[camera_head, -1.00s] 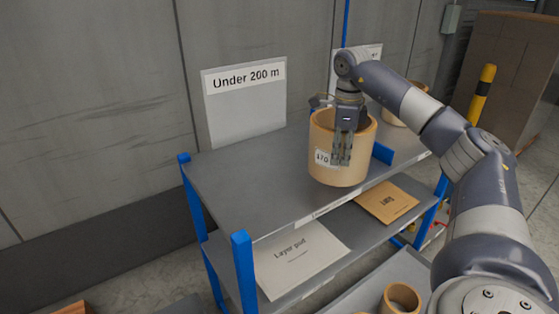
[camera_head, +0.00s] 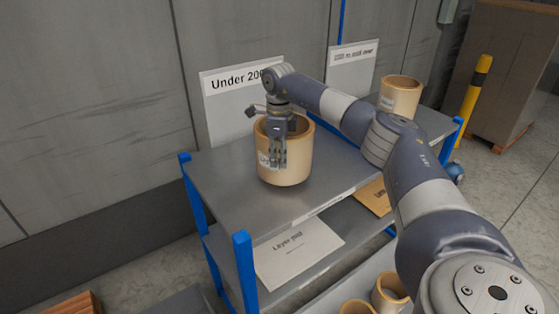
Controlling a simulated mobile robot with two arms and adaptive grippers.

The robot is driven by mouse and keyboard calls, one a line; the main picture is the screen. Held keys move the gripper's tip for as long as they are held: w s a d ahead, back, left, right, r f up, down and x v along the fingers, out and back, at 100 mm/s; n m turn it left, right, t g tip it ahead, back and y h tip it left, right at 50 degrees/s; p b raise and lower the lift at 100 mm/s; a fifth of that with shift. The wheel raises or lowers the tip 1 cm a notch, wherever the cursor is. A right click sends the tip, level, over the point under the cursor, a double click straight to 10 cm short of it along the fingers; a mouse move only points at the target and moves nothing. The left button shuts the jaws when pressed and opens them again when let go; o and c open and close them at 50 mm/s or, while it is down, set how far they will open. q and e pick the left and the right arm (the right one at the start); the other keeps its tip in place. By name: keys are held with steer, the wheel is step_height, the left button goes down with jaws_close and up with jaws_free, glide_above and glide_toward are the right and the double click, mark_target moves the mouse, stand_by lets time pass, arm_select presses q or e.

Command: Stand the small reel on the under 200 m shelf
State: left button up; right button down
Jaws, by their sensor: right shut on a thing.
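The small reel (camera_head: 296,160) is a tan cardboard cylinder with a white label, upright over the top shelf below the "Under 200 m" sign (camera_head: 222,115). My right gripper (camera_head: 277,163) is shut on the reel's near wall, its fingers over the label. I cannot tell whether the reel's base touches the shelf (camera_head: 226,178). My arm hides the last part of the sign's words. My left gripper is not in view.
Another tan reel (camera_head: 400,96) stands on the right part of the shelf, by a second sign (camera_head: 352,68). A blue post (camera_head: 244,268) marks the near left corner. A layer pad (camera_head: 295,248) lies on the lower shelf. More reels (camera_head: 389,290) sit below. A yellow post (camera_head: 474,98) stands right.

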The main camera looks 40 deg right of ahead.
steer(key=shift+d+f+p, duration=0.1)
steer(key=shift+f+p, duration=0.4)
steer(key=shift+f, duration=0.7)
steer(key=c, duration=1.6)
jaws_free()
steer(key=shift+s+f, duration=0.1)
steer(key=shift+s, duration=0.05)
